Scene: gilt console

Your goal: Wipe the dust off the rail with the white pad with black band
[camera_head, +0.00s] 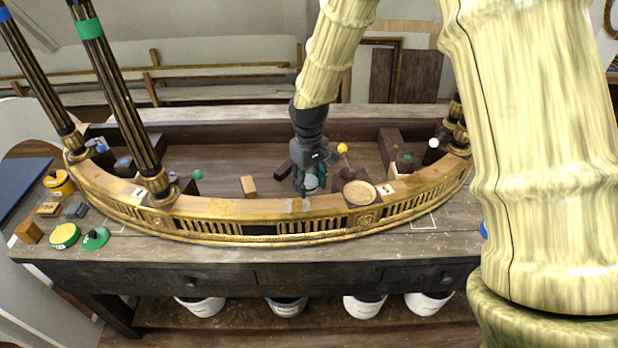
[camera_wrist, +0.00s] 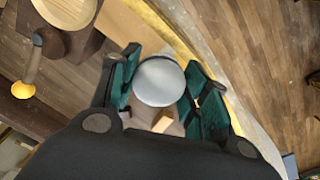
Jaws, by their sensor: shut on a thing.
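The rail (camera_head: 225,206) is the long curved gilt top edge of the console front. A pale greyish patch (camera_head: 296,205) shows on its top near the middle; I cannot tell for sure that it is dust. My gripper (camera_head: 311,184) points down just behind the middle of the rail. It is shut on the white pad (camera_head: 312,182), whose round pale top also shows between the teal-lined fingers in the wrist view (camera_wrist: 158,81). I cannot tell whether the pad touches the rail.
A round wooden dish (camera_head: 359,194) sits close right of my gripper, with a yellow-knobbed thing (camera_head: 342,148) behind. A wooden block (camera_head: 248,186) stands to the left. Dark gilt-banded posts (camera_head: 125,95) rise at the left. Green (camera_head: 96,238) and yellow (camera_head: 64,235) pads lie at the table's left end.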

